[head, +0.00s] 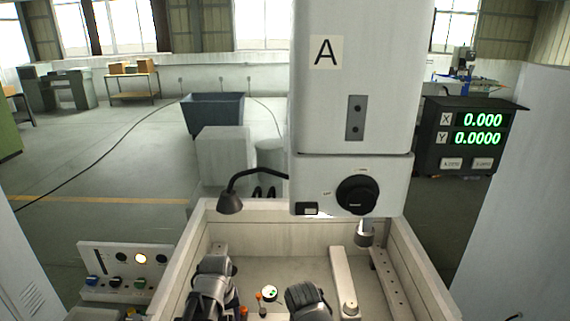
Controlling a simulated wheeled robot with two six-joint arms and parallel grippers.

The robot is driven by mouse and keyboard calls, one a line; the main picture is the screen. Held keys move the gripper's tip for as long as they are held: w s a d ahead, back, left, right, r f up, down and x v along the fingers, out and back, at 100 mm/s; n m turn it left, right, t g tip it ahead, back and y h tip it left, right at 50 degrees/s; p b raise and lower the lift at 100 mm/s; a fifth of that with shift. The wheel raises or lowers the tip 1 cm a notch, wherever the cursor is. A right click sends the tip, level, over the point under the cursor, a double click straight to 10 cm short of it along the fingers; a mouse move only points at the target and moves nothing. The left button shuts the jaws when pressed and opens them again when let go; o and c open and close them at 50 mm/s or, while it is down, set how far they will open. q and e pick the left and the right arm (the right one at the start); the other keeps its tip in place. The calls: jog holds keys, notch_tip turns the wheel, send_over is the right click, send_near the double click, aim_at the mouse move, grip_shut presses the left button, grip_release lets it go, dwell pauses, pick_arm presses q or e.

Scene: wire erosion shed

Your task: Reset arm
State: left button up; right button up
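My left arm comes up from the bottom edge in the head view, and its dark gripper (213,280) is over the left part of the machine's open tank (320,238). My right gripper (308,298) is a dark rounded shape low in the middle, over the tank floor. The fingers of both are hidden or cut off, so I cannot tell whether they are open or shut. Between them are a small round white-and-green piece (269,293) and small orange-tipped parts.
The white machine head (352,185), marked A, hangs over the tank with a black knob. A black lamp (230,203) juts left. A pale bar (344,283) lies inside the tank at right. A button panel (125,270) stands left, a readout (470,137) right.

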pick_arm(q)
jog(key=s+d+f+m+y+b, duration=0.1)
jog(key=s+d+f+m+b, duration=0.6)
jog(key=f+b, duration=0.6)
jog(key=s+d, duration=0.2)
jog(key=d, duration=0.1)
jog(key=shift+s+m+g, duration=0.3)
jog(key=shift+s+g, duration=0.05)
jog(key=shift+g, duration=0.05)
pick_arm(e)
notch_tip(320, 180, down, 13)
pick_arm(q)
jog(key=shift+a, duration=0.1)
dwell(0.7)
